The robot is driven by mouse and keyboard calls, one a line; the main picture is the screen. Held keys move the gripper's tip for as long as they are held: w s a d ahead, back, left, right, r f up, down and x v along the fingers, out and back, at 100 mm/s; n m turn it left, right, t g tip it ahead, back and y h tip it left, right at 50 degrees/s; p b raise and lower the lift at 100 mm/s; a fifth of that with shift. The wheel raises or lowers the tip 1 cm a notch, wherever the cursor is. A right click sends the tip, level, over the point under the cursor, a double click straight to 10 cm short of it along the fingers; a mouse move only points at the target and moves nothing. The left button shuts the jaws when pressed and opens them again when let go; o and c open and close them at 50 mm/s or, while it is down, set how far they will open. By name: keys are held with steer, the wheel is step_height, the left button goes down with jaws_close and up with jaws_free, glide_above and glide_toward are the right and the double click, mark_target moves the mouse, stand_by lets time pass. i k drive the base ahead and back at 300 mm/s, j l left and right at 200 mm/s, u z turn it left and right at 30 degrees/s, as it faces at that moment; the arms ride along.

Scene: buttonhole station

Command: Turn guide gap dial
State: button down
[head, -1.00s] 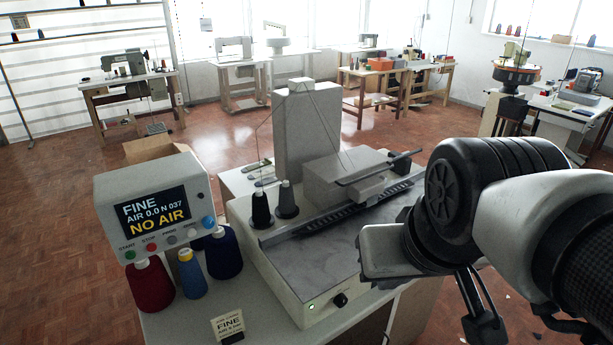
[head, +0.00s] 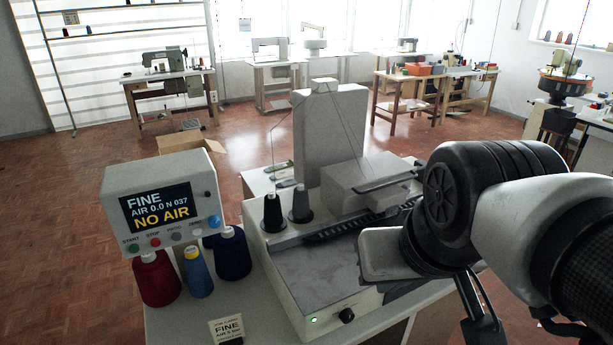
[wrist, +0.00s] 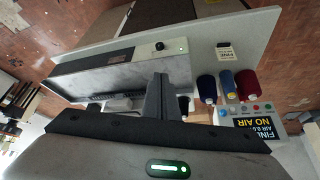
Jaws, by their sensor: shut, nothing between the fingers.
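A small black dial (head: 347,315) sits on the cream front face of the buttonhole machine (head: 308,328), right of a green light. No label on it is legible. In the wrist view, which is upside down, the dial (wrist: 159,46) shows beyond my fingers, beside the green light. My gripper (wrist: 158,80) is shut and empty, apart from the dial, with the machine's grey top behind it. In the head view my arm comes in from the right over the machine's right side; the fingertips cannot be made out there.
A control box (head: 158,205) reading "NO AIR" stands left of the machine, with buttons and a blue knob (head: 208,222). Red, blue and navy thread cones stand below it. A "FINE" card (head: 227,329) stands at the table's front. Two cones stand on the machine.

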mark_target(346, 316)
steer(key=i+l+u, duration=0.1)
steer(key=l+u, duration=0.15)
steer(key=l, duration=0.35)
steer(key=k+l, duration=0.1)
steer(key=l, duration=0.25)
steer(key=k+l, duration=0.1)
steer(key=l, duration=0.25)
steer(key=k+l, duration=0.1)
steer(key=l, duration=0.25)
steer(key=k+l, duration=0.1)
steer(key=l, duration=0.25)
steer(key=i+u, duration=0.05)
